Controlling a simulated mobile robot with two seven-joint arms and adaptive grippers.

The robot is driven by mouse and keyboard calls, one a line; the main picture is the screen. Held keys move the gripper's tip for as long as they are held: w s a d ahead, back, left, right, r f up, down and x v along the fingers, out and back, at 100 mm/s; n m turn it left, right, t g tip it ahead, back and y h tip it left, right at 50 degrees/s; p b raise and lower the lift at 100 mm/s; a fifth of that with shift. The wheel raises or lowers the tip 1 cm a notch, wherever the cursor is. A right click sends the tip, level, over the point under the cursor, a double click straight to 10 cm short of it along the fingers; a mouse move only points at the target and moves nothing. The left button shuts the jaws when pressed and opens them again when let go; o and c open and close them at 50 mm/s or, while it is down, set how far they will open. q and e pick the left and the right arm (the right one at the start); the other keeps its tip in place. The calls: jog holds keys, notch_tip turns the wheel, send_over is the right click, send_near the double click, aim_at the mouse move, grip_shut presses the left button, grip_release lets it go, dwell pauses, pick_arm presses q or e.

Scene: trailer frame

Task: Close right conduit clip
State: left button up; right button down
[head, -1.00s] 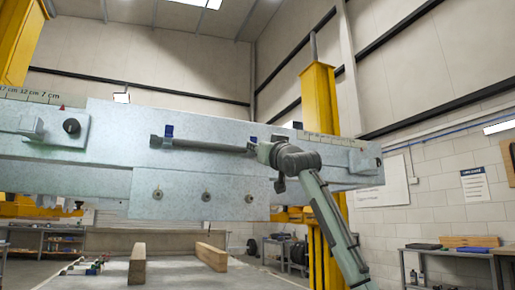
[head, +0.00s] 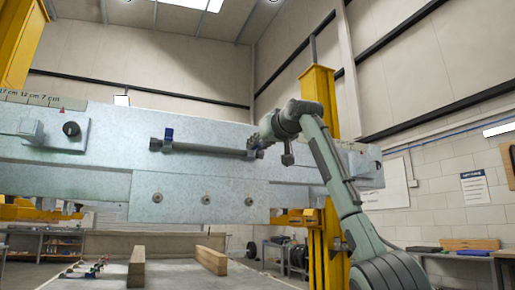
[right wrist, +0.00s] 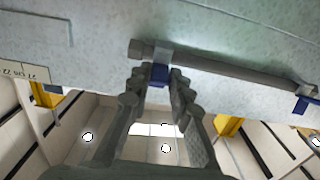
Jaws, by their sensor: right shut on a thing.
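The grey conduit (head: 208,149) runs nearly level across the metal plate. Its left clip (head: 168,134) is blue and stands up above the conduit; it also shows at the right edge of the right wrist view (right wrist: 306,104). My right gripper (head: 256,143) is at the conduit's right end and hides the right clip in the head view. In the right wrist view, the gripper's fingers (right wrist: 161,76) are closed around the blue part of the right conduit clip (right wrist: 159,74), with the conduit end right beside it. Whether the clip is latched cannot be told. My left gripper is not in view.
The metal frame beam (head: 100,178) spans the view, with a lower plate (head: 180,190) carrying several bolts. A yellow post (head: 318,90) stands behind my right arm. Two wooden blocks (head: 137,268) lie on the table below. Space in front of the beam's left part is clear.

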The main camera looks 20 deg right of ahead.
jog(key=shift+w+r+g, duration=0.1)
jog(key=shift+r+g, duration=0.3)
jog(key=shift+g, duration=0.6)
jog(key=c, duration=1.4)
grip_release()
jog(key=shift+r, duration=0.1)
jog(key=s+r, duration=0.2)
jog(key=s, duration=0.9)
jog(key=shift+s+d+r, duration=0.2)
jog(key=shift+s+r, duration=0.15)
